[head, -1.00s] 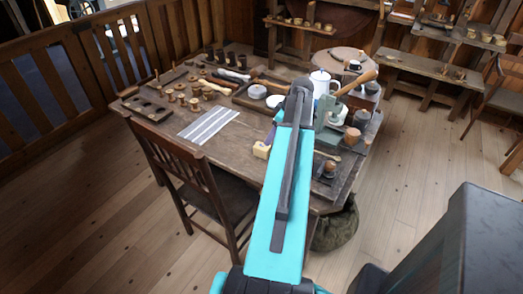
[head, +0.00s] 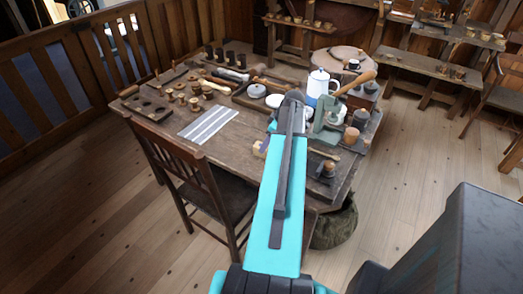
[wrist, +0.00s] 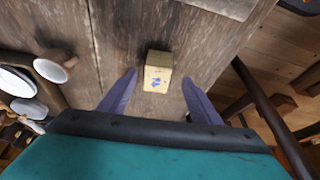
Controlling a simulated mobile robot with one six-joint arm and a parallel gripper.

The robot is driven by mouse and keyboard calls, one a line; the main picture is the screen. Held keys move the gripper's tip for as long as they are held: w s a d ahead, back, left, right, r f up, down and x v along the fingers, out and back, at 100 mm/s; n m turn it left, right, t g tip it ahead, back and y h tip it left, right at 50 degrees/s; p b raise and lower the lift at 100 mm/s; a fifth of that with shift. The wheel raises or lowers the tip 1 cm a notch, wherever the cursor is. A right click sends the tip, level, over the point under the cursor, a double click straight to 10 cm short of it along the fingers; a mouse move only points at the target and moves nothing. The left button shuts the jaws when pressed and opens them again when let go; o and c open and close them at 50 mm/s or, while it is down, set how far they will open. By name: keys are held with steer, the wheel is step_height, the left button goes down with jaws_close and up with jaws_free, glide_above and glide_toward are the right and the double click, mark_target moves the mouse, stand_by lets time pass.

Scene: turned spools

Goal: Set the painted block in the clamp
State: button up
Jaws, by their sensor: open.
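The painted block (wrist: 157,72), a small pale yellow block with blue marks on its face, sits on the wooden table in the wrist view. In the head view my arm hides most of the gripper. A grey-green device that looks like the clamp (head: 326,117) stands right of my arm; its jaws are not clear.
A striped grey mat (head: 208,124) lies left of the block. A white pot (head: 318,85), a wooden mallet (head: 357,81) and cups stand beyond and right of my arm. A chair (head: 193,180) stands at the table's front left.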

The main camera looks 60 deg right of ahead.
steer(key=shift+p+x, duration=0.9)
steer(key=shift+x, duration=0.55)
steer(key=shift+d+x, duration=0.25)
steer(key=shift+x, duration=0.9)
steer(key=shift+c, duration=0.2)
steer(key=c, duration=1.2)
steer(key=shift+c, duration=0.2)
steer(key=shift+r+p, duration=0.15)
steer(key=shift+p, duration=0.15)
